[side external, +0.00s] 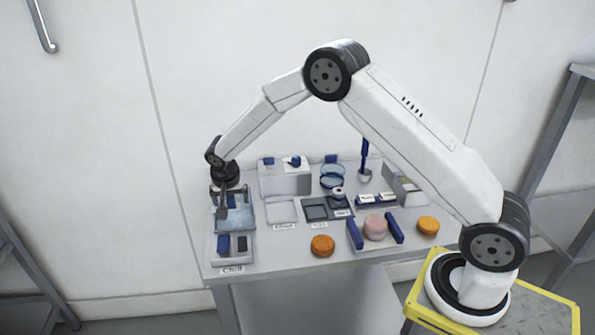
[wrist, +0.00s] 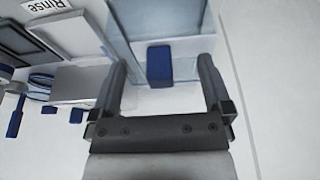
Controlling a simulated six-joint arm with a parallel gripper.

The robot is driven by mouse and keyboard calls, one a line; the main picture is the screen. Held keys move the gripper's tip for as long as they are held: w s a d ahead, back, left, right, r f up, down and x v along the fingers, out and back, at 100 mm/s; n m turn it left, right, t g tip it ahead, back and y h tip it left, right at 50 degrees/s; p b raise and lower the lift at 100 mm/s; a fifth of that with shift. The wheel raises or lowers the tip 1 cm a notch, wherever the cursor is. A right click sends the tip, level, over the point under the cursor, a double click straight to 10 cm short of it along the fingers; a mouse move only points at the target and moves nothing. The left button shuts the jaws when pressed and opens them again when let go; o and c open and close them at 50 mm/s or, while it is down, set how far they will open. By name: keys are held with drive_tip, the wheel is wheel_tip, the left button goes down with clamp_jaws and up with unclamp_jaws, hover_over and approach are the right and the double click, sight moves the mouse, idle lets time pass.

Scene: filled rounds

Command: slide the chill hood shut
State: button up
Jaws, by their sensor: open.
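The chill station stands at the left end of the table, with a "Chill" label (side external: 232,269) at its front. My gripper (side external: 221,212) is down at the hood, pointing downward. In the wrist view my gripper (wrist: 163,75) is open, with a blue block (wrist: 159,66), apparently the hood's handle, between its fingers. Gaps show on both sides of it. The clear panel (wrist: 165,18) shows beyond it.
Orange rounds (side external: 322,245) (side external: 428,225) and a pink round (side external: 375,228) between blue bars stand further right.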

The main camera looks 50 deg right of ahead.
drive_tip(key=shift+w+d+r, duration=0.1)
drive_tip(key=shift+w+r, duration=0.05)
drive_tip(key=shift+r, duration=2.8)
drive_tip(key=shift+s+r+n, duration=0.3)
drive_tip(key=shift+s, duration=0.3)
drive_tip(key=s+a+r+n+y, duration=0.1)
drive_tip(key=s+n, duration=0.7)
drive_tip(key=s, duration=1.9)
drive_tip(key=shift+s+r+y, duration=0.2)
drive_tip(key=shift+r+y, duration=0.3)
drive_tip(key=shift+y, duration=0.2)
